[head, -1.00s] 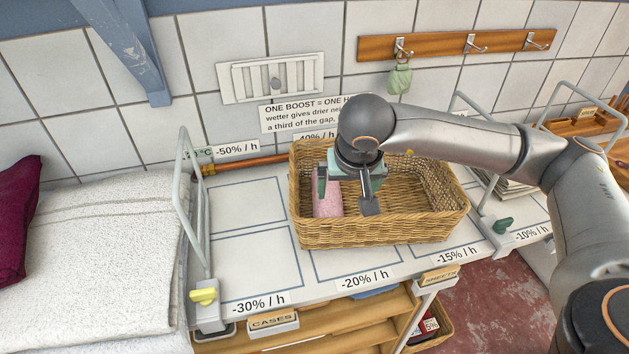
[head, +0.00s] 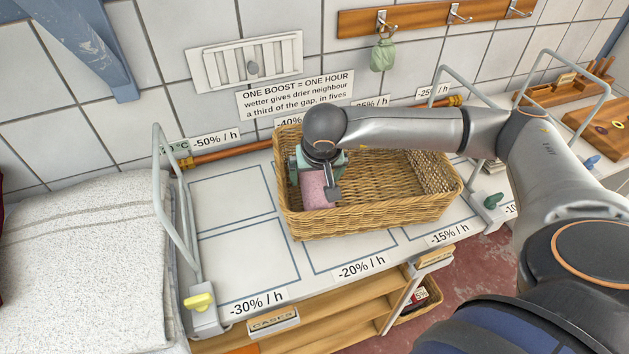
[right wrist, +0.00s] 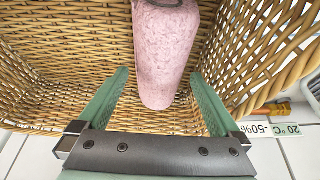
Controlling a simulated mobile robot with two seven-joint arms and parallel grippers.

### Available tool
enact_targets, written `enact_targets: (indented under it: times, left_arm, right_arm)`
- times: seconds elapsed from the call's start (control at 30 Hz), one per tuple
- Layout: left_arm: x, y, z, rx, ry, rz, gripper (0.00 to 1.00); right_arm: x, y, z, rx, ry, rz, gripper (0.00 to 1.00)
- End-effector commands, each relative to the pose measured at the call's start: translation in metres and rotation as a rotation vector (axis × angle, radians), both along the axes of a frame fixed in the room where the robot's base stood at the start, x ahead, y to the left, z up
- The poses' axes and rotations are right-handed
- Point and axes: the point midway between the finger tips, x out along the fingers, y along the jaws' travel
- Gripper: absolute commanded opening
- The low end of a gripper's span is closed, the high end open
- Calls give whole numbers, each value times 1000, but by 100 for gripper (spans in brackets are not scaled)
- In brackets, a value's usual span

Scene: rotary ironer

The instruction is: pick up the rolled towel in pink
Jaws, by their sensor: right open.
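The rolled pink towel (head: 316,189) lies inside the wicker basket (head: 375,216), near its left end. In the right wrist view the towel (right wrist: 164,55) shows as a pink roll with a dark ring-shaped thing at its top edge. My right gripper (head: 314,180) is over the left part of the basket, at the towel. In the right wrist view its two green fingers (right wrist: 160,85) are apart, with the towel's near end between and beyond their tips. Whether the fingers touch the towel cannot be told. My left gripper is not in view.
The basket stands on a white counter (head: 235,262) marked with percentage labels. A wire rail (head: 163,190) with a yellow knob stands at left, beside a white padded surface (head: 85,250). The basket's right part is empty. A hook rail (head: 430,19) is on the wall.

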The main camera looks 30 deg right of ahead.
Motion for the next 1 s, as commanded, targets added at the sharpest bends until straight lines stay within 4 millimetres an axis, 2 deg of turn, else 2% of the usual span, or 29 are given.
enact_targets:
  times: [0.1,0.2,0.53,1.0]
  left_arm:
    - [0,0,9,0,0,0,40]
    - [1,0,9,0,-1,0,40]
    - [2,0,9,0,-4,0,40]
    - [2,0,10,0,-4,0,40]
  right_arm:
    - [6,-2,-17,-1,5,0,100]
    - [10,-4,-30,-1,4,-1,100]
    - [13,-6,-37,-1,0,0,99]
    - [13,-6,-36,-1,0,0,46]
